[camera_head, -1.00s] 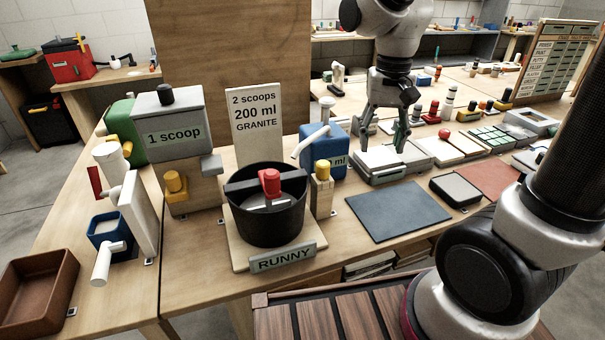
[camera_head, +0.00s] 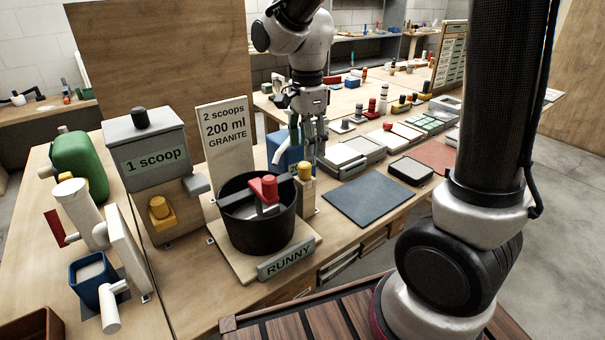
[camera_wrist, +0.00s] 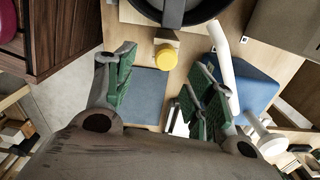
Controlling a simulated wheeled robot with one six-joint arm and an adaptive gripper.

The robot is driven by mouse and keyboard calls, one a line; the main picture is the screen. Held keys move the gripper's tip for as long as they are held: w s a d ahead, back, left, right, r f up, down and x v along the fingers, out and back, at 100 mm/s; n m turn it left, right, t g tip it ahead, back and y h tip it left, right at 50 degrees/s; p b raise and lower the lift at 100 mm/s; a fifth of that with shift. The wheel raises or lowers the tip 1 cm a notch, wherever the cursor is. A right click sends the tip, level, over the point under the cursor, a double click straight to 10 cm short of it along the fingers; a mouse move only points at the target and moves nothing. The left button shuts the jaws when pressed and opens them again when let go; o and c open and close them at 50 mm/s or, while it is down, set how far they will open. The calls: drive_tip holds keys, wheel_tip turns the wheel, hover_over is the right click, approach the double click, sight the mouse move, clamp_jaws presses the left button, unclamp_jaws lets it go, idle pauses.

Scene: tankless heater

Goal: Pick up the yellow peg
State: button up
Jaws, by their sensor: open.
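The yellow peg (camera_head: 304,172) stands on top of a small wooden block beside the black pot. In the wrist view the yellow peg (camera_wrist: 166,57) shows as a round end, roughly between and beyond my finger tips. My gripper (camera_head: 312,150) is open and points down, above and slightly behind the peg in the head view. In the wrist view my gripper (camera_wrist: 163,82) has its green-padded fingers spread wide with nothing between the pads. The fingers appear apart from the peg; the exact height gap is hard to tell.
The black pot (camera_head: 256,228) with a red knob (camera_head: 264,188) stands close left of the peg. A blue container (camera_head: 284,152) is close behind, partly hidden by my gripper. A dark mat (camera_head: 368,201) lies flat to the right. The grey scoop dispenser (camera_head: 146,158) stands at left.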

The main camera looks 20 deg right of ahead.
sight(305, 164)
drive_tip(key=shift+m, duration=0.5)
drive_tip(key=shift+f, duration=0.4)
drive_tip(key=f, duration=0.4)
drive_tip(key=w+f, duration=0.1)
drive_tip(key=f, duration=0.2)
drive_tip(key=c, duration=1)
